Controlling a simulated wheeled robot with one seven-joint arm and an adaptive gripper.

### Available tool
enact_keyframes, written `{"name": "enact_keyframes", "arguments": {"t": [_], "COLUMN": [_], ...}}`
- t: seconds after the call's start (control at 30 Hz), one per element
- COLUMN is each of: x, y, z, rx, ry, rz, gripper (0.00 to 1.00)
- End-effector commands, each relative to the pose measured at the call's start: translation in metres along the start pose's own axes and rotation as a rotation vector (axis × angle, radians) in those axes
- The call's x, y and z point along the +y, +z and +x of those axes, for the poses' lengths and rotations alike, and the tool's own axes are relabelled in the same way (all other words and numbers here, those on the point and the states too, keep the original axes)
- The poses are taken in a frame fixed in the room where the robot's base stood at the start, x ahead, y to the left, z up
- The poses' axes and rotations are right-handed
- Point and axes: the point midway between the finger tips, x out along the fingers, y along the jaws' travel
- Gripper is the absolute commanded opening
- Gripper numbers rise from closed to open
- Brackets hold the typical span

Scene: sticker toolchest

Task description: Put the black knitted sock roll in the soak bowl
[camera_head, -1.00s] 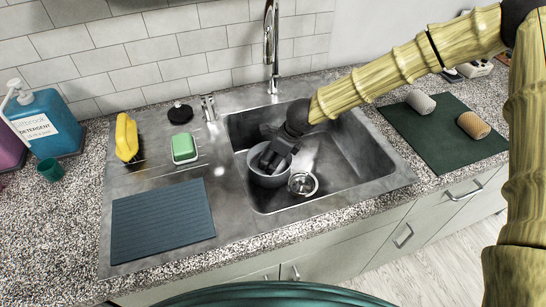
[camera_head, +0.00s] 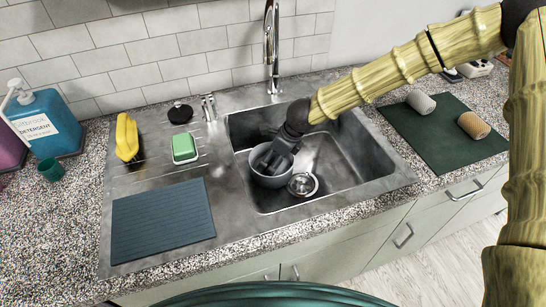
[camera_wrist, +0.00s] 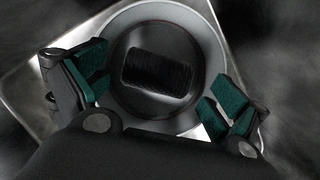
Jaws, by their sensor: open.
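The black sock roll (camera_wrist: 158,73) lies inside the grey soak bowl (camera_wrist: 208,38) in the wrist view. The bowl stands in the sink and also shows in the head view (camera_head: 272,182). My gripper (camera_wrist: 160,98) is open, its green-padded fingers spread on either side of the bowl, apart from the roll. In the head view my gripper (camera_head: 268,163) is over the bowl and hides its inside, so the roll does not show there.
A round strainer (camera_head: 302,185) lies beside the bowl in the steel sink (camera_head: 350,170). A tall faucet (camera_head: 271,45) rises behind. A green mat (camera_head: 440,142) at right bears a grey roll (camera_head: 420,102) and a tan roll (camera_head: 473,125). A sponge (camera_head: 184,148) sits left of the sink.

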Motion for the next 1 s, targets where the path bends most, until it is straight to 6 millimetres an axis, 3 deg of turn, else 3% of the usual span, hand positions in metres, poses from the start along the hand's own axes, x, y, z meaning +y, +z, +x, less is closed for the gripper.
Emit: {"name": "enact_keyframes", "arguments": {"t": [0.23, 0.8, 1.0], "x": [0.000, 0.000, 0.000], "y": [0.003, 0.026, 0.027], "z": [-0.008, -0.063, -0.065], "rx": [0.001, 0.000, 0.000], "ry": [0.000, 0.000, 0.000], "rz": [0.000, -0.001, 0.000], "gripper": [1.00, 1.00, 1.00]}}
